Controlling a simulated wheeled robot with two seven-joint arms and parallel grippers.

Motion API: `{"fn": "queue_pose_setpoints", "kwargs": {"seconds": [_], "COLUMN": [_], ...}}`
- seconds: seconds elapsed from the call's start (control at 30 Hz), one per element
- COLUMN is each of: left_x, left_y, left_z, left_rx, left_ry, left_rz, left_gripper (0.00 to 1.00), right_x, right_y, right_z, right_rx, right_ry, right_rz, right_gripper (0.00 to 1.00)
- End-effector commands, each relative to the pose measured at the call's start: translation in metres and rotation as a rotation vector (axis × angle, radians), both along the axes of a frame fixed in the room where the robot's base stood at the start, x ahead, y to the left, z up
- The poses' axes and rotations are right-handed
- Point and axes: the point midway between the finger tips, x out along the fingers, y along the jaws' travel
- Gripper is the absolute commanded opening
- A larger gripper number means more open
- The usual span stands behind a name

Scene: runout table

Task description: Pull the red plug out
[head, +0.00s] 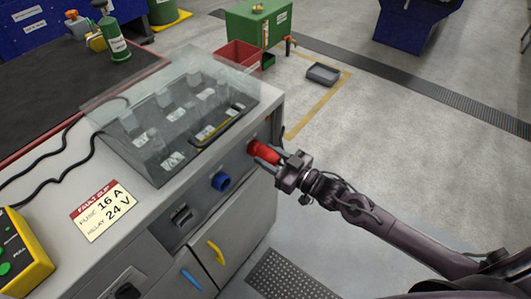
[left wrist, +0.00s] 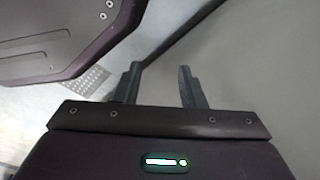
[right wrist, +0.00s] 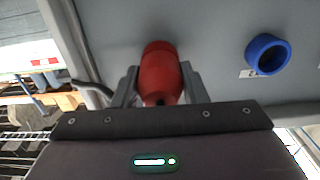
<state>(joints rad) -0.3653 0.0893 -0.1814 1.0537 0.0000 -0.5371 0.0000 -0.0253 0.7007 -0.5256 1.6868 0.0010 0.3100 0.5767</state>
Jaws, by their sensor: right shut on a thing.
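The red plug (head: 264,152) is at the front face of the grey cabinet (head: 232,161), near its right end. My right gripper (head: 268,156) is shut on the red plug, with a finger on each side of it. In the right wrist view the red plug (right wrist: 160,75) sits between the fingers, its far end against or very near the grey panel (right wrist: 210,35). I cannot tell how deep it sits. My left gripper (left wrist: 160,85) shows only in the left wrist view; its fingers are apart with nothing between them.
A blue round socket (head: 221,181) is left of the plug on the same face. A clear cover (head: 170,85) stands over the fuse tray on top. A fault slip (head: 103,210) and a yellow button box (head: 22,250) lie at left.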

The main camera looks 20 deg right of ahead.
Motion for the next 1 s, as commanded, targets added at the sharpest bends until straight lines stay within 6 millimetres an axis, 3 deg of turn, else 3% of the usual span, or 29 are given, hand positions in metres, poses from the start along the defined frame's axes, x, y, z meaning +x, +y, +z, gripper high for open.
{"fn": "queue_pose_setpoints", "kwargs": {"seconds": [1.0], "left_x": [0.0], "left_y": [0.0], "left_z": [0.024], "left_rx": [0.0], "left_ry": [0.0], "left_rz": [0.0], "left_gripper": [0.36], "right_x": [-0.033], "right_y": [-0.026], "right_z": [0.0], "right_rx": [-0.001], "right_ry": [0.002], "right_rz": [-0.001], "right_gripper": [0.03]}}
